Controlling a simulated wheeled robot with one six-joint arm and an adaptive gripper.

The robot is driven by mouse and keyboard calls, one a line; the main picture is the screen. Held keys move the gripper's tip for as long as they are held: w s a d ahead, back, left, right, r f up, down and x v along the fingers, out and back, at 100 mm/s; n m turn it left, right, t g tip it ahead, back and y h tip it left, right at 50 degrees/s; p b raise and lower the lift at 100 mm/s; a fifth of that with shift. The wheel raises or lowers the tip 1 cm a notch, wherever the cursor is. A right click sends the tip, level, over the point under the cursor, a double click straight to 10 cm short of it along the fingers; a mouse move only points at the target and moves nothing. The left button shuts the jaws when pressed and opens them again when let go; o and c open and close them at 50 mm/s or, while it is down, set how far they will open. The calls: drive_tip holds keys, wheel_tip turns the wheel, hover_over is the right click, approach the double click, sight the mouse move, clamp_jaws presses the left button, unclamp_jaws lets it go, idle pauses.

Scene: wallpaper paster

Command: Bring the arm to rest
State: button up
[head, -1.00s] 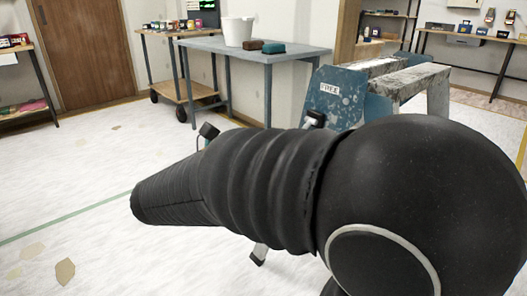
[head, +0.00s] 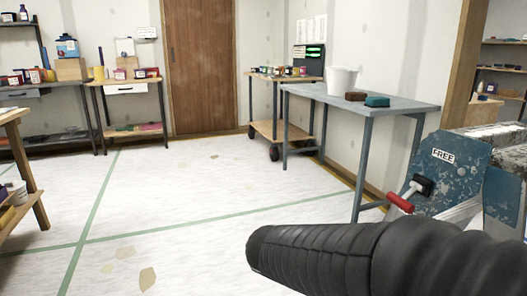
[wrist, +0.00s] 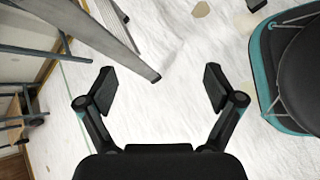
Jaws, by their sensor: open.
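My gripper (wrist: 158,88) is open in the wrist view, with its two dark fingers spread wide and nothing between them. Pale floor shows beyond the fingers. In the head view my black arm stretches across the bottom right, and the gripper itself is not seen there.
A scuffed blue stand (head: 462,180) marked FREE, with a red-handled part (head: 400,202), is close at the right. A grey table (head: 400,103) bears a white bucket (head: 342,80) and two small blocks. A grey metal leg (wrist: 105,40) is near the fingers. The middle floor is clear.

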drive_tip(key=s+a+r+m+y+p, duration=0.2)
drive_tip(key=s+a+m+y+p, duration=0.2)
drive_tip(key=s+m+y, duration=0.4)
drive_tip(key=s+d+r+m+t+y+p, duration=0.1)
drive_tip(key=s+d+r+m+t+p, duration=0.1)
drive_tip(key=r+m, duration=0.4)
wheel_tip(320, 180, up, 3)
drive_tip(key=s+p, duration=0.1)
drive_tip(key=p, duration=0.1)
drive_tip(key=shift+d+r+t+p, duration=0.2)
drive_tip(key=shift+d+t+p, duration=0.15)
drive_tip(key=shift+d+t, duration=0.05)
